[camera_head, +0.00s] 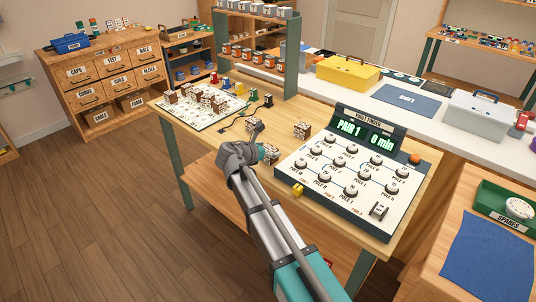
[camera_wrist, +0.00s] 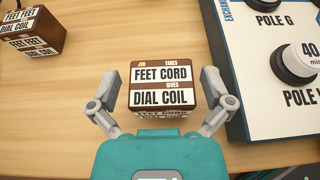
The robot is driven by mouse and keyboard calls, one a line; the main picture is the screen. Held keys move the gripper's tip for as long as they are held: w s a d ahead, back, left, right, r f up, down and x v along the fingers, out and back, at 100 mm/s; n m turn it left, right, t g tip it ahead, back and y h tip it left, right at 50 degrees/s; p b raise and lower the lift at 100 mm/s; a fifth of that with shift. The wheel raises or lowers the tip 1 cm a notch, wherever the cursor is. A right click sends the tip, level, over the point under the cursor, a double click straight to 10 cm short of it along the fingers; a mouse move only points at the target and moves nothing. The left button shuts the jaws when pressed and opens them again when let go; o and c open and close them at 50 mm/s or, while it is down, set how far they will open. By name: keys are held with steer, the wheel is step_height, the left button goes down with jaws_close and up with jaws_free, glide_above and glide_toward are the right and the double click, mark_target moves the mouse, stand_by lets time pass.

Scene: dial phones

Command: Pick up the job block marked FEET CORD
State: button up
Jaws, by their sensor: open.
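The job block (camera_wrist: 161,84) is brown with white labels reading TAKES FEET CORD and GIVES DIAL COIL. It sits on the wooden table (camera_wrist: 85,110) in the wrist view. My gripper (camera_wrist: 160,82) is open, with one finger on each side of the block; I cannot tell whether either finger touches it. In the head view the same block (camera_head: 270,154) shows partly behind my gripper (camera_head: 262,148). Another brown block (camera_wrist: 32,32), labelled FEET FEET and DIAL COIL, lies at the upper left of the wrist view.
The fault finder panel (camera_head: 345,185) with several knobs stands close to the right of the block. A second block (camera_head: 301,130) stands behind it. A white board (camera_head: 205,117) with several blocks lies at the far left of the table. Bare wood shows left of the block.

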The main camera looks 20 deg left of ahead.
steer(key=c, duration=1)
steer(key=shift+r+p, duration=1.3)
steer(key=shift+w+d+r+p+v, duration=0.25)
steer(key=shift+r+p+v, duration=0.35)
steer(key=shift+p+v, duration=1.7)
steer(key=shift+w+d+r+p+v, duration=0.2)
steer(key=shift+r+p+v, duration=0.7)
steer(key=shift+v, duration=2.45)
steer(key=shift+w+d+r+p+v, duration=0.1)
steer(key=shift+d+r+p+v, duration=0.3)
steer(key=shift+p+v, duration=2)
steer(key=shift+s+a+r+b, duration=0.1)
steer(key=shift+s+a+b, duration=0.05)
steer(key=shift+s+b, duration=0.25)
